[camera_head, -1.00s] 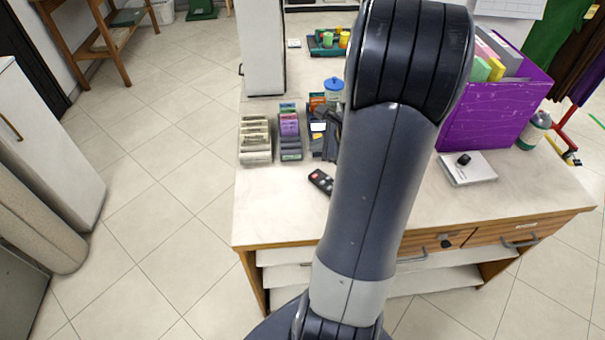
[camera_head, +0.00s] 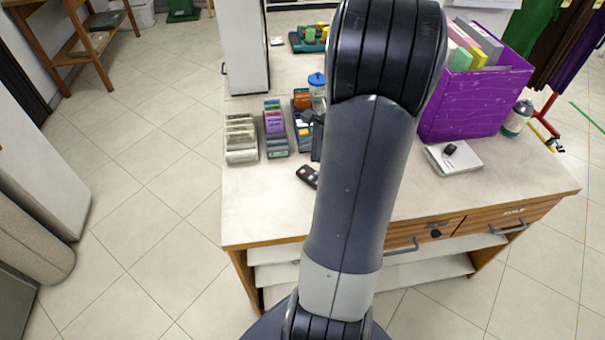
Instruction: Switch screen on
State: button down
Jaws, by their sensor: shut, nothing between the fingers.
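No lit screen shows in the camera view, and I cannot tell which thing is the screen. A black remote control (camera_head: 306,175) with a red button lies on the counter (camera_head: 262,205), just left of my arm. A dark device (camera_head: 316,140), partly covered by my arm, stands behind the remote; I cannot tell if it is a screen. My arm rises through the middle of the view and hides part of the counter. My gripper is out of sight.
Card racks (camera_head: 241,140) stand on the counter's left side. A tall white panel (camera_head: 240,50) stands behind them. A purple box (camera_head: 470,100) of folders and a flat white device (camera_head: 454,158) are on the right. Open floor (camera_head: 130,220) lies left of the counter.

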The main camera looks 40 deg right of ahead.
aim_at(306, 174)
notch_tip(306, 174, down, 7)
jog(key=b, duration=0.5)
jog(key=shift+r, duration=0.1)
jog(key=shift+b, duration=0.3)
dwell(1.4)
jog(key=shift+f+b, duration=0.35)
jog(key=shift+f, duration=0.1)
jog(key=shift+f+b, duration=0.3)
jog(key=shift+b, duration=0.1)
dwell(0.4)
jog(key=shift+r, duration=0.1)
jog(key=shift+r+p, duration=0.65)
jog(key=shift+r, duration=0.05)
notch_tip(306, 174, up, 5)
jog(key=p, duration=0.4)
dwell(0.3)
